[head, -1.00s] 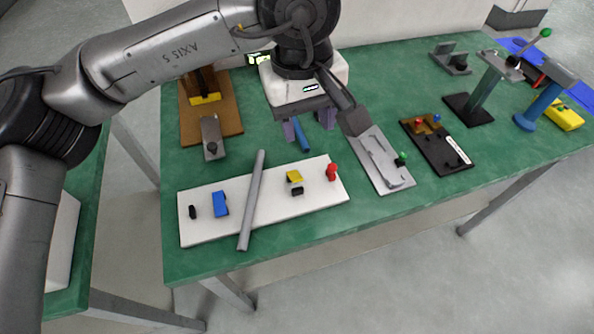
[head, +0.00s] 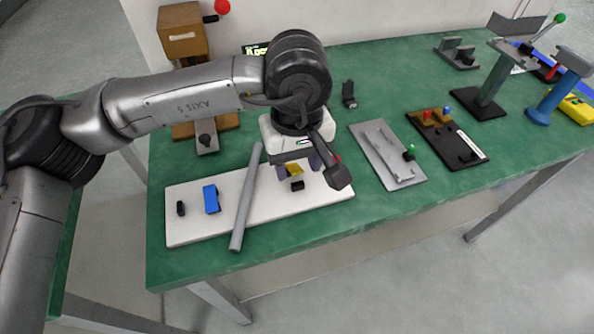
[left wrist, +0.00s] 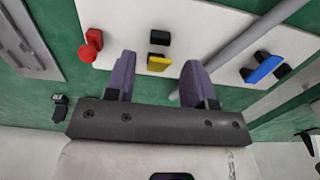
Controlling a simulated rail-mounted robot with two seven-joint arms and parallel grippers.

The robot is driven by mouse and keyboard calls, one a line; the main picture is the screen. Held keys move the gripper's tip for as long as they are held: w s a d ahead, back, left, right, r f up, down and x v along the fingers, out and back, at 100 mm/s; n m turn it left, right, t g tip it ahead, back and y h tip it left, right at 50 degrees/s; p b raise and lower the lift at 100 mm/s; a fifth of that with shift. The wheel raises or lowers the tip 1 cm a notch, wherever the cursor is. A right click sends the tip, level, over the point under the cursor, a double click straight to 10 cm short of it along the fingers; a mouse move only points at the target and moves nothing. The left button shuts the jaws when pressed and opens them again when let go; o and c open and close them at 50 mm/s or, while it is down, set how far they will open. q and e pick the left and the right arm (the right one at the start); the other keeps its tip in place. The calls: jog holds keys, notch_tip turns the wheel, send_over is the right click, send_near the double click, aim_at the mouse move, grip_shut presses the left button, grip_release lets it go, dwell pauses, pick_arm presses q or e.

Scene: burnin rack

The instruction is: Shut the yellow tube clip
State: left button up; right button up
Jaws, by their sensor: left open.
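The yellow tube clip (head: 295,168) is a small yellow block on the white board (head: 270,212), with a small black piece (head: 298,185) just in front of it. In the left wrist view the yellow clip (left wrist: 158,62) and the black piece (left wrist: 160,38) show apart, with no tube between them. My left gripper (head: 298,166) is open, its two purple fingers pointing down around the clip's area. In the left wrist view the left gripper (left wrist: 158,62) has a finger on either side of the clip. Contact cannot be told. My right gripper is not in view.
A grey tube (head: 246,195) lies across the board, close to one finger in the left wrist view. A blue clip (head: 211,198) sits beyond it. A red knob (left wrist: 91,44) stands at the board's other end. A grey plate fixture (head: 388,153) lies to the right.

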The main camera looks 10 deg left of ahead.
pick_arm(q)
jog(key=shift+f, duration=0.65)
jog(key=shift+c, duration=0.5)
grip_shut()
jog(key=shift+s+d+f+t+y+b, duration=0.1)
jog(key=shift+s+f+t+y+b, duration=0.1)
jog(key=shift+f+t+y+b, duration=0.3)
jog(key=shift+s+d+t+y+b, duration=0.1)
jog(key=shift+s+t+b, duration=0.15)
jog(key=shift+t, duration=0.45)
jog(key=shift+o, duration=0.5)
grip_release()
